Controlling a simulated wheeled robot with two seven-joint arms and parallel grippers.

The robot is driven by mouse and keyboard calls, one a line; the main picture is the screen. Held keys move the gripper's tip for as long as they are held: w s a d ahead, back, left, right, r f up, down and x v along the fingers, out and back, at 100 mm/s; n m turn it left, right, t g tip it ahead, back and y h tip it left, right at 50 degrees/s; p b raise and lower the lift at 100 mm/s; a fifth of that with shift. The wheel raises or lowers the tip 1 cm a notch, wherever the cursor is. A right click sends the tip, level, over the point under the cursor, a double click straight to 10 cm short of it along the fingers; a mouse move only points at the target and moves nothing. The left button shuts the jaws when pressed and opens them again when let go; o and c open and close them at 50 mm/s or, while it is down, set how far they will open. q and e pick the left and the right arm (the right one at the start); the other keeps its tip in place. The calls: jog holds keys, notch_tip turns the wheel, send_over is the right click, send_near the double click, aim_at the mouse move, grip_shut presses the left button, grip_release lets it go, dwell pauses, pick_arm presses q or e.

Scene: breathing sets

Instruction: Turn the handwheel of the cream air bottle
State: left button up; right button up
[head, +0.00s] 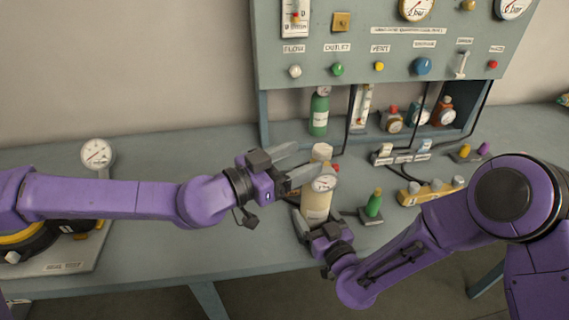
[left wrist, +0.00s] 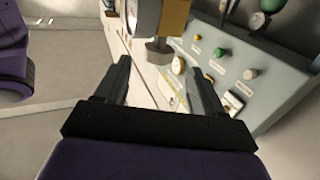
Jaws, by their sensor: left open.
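The cream air bottle (head: 316,205) stands upright on the bench in the head view. A gauge (head: 323,183) faces me on its upper part, and its pale handwheel (head: 322,152) is at the top. My left gripper (head: 308,162) is open, its fingers reaching toward the handwheel from the left. In the left wrist view its fingers (left wrist: 165,85) are apart, with a grey-brown rounded part beyond them. My right gripper (head: 312,220) is low at the bottle's base, with a finger at its left side. Whether it touches the bottle is hidden.
A small green bottle (head: 374,203) stands right of the cream bottle, beside a yellow block (head: 430,190). A taller green bottle (head: 319,112) stands behind, below the control panel (head: 380,45). A round gauge (head: 97,154) is at the left.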

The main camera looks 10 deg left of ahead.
pick_arm(q)
jog(key=v, duration=0.4)
